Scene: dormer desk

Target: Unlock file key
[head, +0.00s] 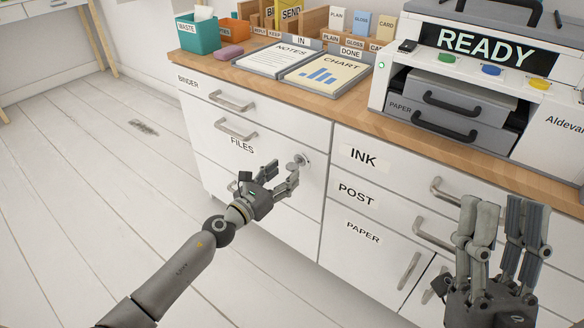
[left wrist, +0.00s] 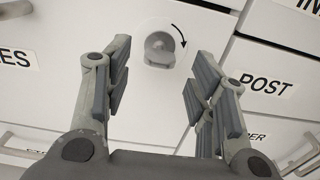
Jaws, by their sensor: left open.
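The file key (head: 297,163) is a small grey round-headed key in a lock plate on the front of the FILES drawer (head: 225,158). In the left wrist view the key (left wrist: 159,47) sits in a white plate with a curved black arrow at its upper right. My left gripper (head: 283,178) is open just in front of the key. In the left wrist view its fingers (left wrist: 155,85) stand apart on both sides, with the key beyond the tips and between them; no contact shows. My right gripper (head: 502,215) is at the lower right, fingers apart, with nothing in it.
Drawers labelled INK (head: 363,157), POST (head: 356,194) and PAPER (head: 363,231) are right of the lock, with protruding handles. A printer (head: 470,70) showing READY stands on the wooden top. Trays with NOTES and CHART are left of it.

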